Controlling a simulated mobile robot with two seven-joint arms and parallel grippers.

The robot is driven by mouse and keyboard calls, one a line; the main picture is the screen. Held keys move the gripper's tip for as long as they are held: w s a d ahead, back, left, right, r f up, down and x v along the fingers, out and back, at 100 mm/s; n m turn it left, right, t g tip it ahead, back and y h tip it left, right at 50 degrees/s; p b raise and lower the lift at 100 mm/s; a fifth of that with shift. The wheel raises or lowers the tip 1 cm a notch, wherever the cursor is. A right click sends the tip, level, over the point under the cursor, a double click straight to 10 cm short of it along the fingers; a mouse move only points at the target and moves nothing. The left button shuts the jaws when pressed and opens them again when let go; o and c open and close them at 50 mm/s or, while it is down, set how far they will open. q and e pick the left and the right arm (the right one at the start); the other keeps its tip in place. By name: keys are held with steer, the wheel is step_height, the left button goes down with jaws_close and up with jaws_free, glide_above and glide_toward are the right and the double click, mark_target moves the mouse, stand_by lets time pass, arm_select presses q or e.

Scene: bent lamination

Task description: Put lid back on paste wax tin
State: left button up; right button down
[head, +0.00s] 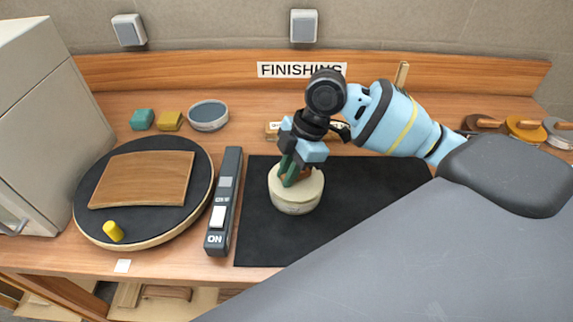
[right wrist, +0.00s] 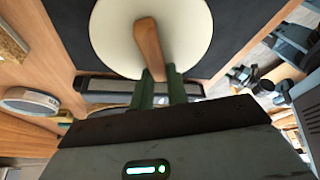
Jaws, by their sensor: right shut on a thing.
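A round cream tin (head: 296,207) with a label on its side stands on the black mat. A flat cream disc, which looks like its lid (head: 312,186), covers its top in the head view. I cannot tell whether the lid is fully seated or a little above the rim. My right gripper (head: 290,172) reaches down over it, its green fingers shut on a wooden handle on the lid. In the right wrist view the lid (right wrist: 112,40) shows as a pale disc with the wooden handle (right wrist: 148,45) meeting the fingertips (right wrist: 158,75). My left gripper is not in view.
The black mat (head: 375,185) is clear around the tin. A long dark switch bar (head: 224,190) lies left of it, then a round turntable (head: 140,225) with a wooden board (head: 142,178). A grey-topped round tin (head: 208,114) and small blocks (head: 170,120) stand behind.

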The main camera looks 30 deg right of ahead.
arm_select(q)
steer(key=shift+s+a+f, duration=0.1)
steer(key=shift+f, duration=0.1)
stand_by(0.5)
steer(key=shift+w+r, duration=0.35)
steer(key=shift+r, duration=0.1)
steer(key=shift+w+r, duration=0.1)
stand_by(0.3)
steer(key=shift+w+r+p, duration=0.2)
steer(key=shift+p, duration=0.25)
stand_by(0.3)
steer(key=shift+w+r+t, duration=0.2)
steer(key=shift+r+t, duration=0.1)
stand_by(0.5)
arm_select(e)
steer(key=shift+f, duration=0.15)
stand_by(0.6)
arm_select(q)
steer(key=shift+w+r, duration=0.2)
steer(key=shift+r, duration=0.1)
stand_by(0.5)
